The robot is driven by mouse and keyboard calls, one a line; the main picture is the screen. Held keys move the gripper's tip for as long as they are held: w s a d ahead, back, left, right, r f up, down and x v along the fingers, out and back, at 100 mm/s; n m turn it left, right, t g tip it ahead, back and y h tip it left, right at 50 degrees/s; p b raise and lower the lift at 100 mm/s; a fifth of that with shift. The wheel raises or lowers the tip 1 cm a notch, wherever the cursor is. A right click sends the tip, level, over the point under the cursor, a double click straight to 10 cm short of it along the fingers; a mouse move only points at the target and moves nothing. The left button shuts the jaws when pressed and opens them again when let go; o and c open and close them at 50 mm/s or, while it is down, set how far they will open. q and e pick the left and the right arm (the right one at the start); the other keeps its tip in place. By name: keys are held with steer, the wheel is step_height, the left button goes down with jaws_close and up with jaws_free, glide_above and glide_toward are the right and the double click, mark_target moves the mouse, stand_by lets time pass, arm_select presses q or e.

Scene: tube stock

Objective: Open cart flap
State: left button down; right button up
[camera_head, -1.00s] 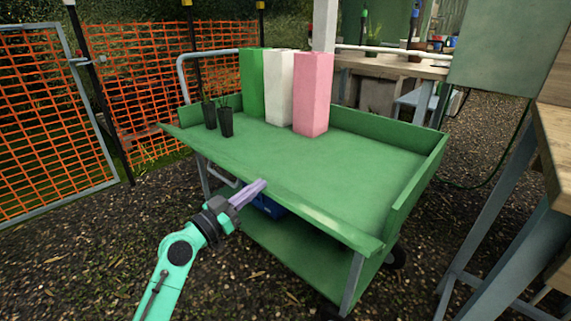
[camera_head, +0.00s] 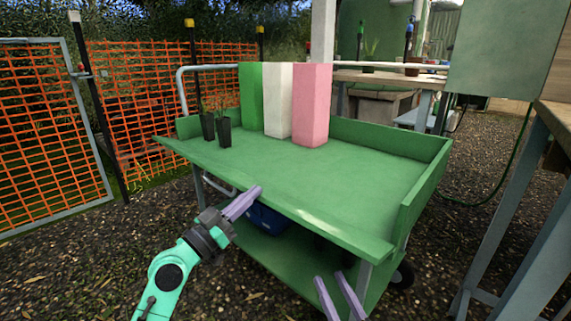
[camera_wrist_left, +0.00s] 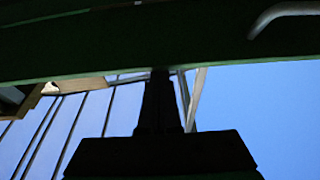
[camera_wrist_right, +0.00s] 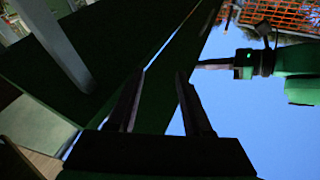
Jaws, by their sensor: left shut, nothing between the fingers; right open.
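The green cart (camera_head: 330,185) has upright rims at the back and right. Its long front flap (camera_head: 190,152) leans outward, close to level with the deck, and no clear seam shows between them. My left gripper (camera_head: 256,191) is shut and empty, its tips at or just under the flap's outer edge; contact is unclear. In the left wrist view the shut fingers (camera_wrist_left: 160,78) reach up to a dark green underside (camera_wrist_left: 110,55). My right gripper (camera_head: 330,277) is open and empty, low in front of the flap's right part. The right wrist view shows its parted fingers (camera_wrist_right: 160,75) below a dark green panel.
Green (camera_head: 250,95), white (camera_head: 278,100) and pink (camera_head: 311,105) tall blocks and two black pots (camera_head: 223,130) stand on the deck. A blue crate (camera_head: 268,218) sits on the lower shelf. An orange mesh fence (camera_head: 150,110) is at left; a bench is at right.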

mark_target(355, 245)
steer(key=r+t+y, duration=0.1)
steer(key=r, duration=0.4)
steer(key=d+r+n+t+y+b, duration=0.1)
steer(key=r+t, duration=0.1)
steer(key=r, duration=0.3)
steer(key=s+d+r+t+b, duration=0.1)
steer(key=r+t, duration=0.1)
steer(key=r, duration=0.4)
steer(key=shift+d+n+y, duration=0.15)
steer(key=shift+n+y, duration=0.15)
steer(key=shift+y, duration=0.1)
steer(key=shift+s, duration=0.15)
arm_select(q)
steer(key=shift+f, duration=0.35)
arm_select(e)
steer(key=shift+f+t, duration=0.1)
steer(key=shift+t, duration=0.2)
steer(key=shift+f, duration=0.15)
